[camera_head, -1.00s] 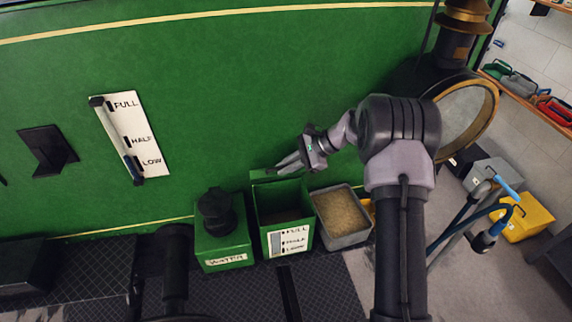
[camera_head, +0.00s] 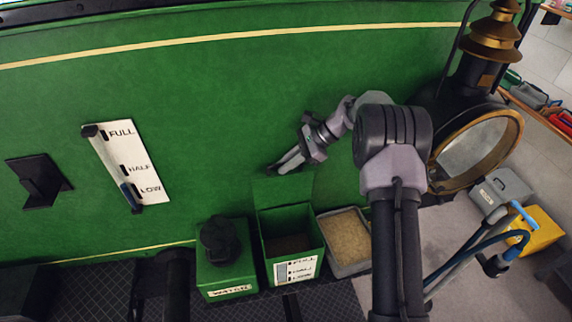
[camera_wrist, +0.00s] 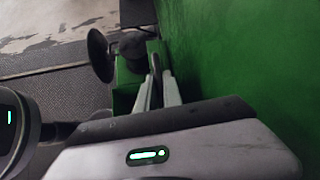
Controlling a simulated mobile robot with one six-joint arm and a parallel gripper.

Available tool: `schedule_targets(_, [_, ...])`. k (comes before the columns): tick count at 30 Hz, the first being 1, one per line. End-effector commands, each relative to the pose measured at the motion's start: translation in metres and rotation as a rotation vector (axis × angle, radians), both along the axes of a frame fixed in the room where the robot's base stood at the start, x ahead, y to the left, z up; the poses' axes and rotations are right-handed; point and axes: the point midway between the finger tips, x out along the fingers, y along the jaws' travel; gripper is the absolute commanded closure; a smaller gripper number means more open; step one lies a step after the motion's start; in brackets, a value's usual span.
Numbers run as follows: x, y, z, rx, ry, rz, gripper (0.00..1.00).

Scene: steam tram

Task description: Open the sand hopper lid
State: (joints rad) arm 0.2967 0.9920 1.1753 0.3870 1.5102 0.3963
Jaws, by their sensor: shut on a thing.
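The sand hopper (camera_head: 268,265) is a green box with a white FULL/HALF/LOW gauge on its front. Its green lid (camera_head: 284,188) stands raised at the back edge, near the green wall, and the box mouth is open. The inside is dark, with a dull brownish bottom. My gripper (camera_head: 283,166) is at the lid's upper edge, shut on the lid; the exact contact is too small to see. In the wrist view, my gripper (camera_wrist: 160,82) has its two pale fingers close together around a dark strip, beside the green wall.
A green WATER box (camera_head: 226,276) with a black cap stands left of the hopper. A grey bin of sand (camera_head: 346,240) stands to its right. A large brass-rimmed lamp (camera_head: 478,150) is at right. A lever with a gauge plate (camera_head: 135,160) is on the wall at left.

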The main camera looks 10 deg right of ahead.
Motion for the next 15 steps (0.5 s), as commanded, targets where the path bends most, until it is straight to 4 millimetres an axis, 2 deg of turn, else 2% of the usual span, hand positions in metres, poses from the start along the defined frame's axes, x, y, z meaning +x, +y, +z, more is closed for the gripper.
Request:
schedule_targets(9, [-0.0002,0.0003,-0.0005,0.000,0.000,0.001,1.00])
schedule_targets(10, [-0.0002,0.0003,-0.0005,0.000,0.000,0.001,0.85])
schedule_targets(12, [-0.0002,0.0002,-0.0004,0.000,0.000,0.001,0.72])
schedule_targets(13, [-0.0002,0.0003,-0.0003,0.000,0.000,0.001,0.68])
schedule_targets(15, [-0.0001,0.0002,-0.0002,0.000,-0.001,0.001,0.68])
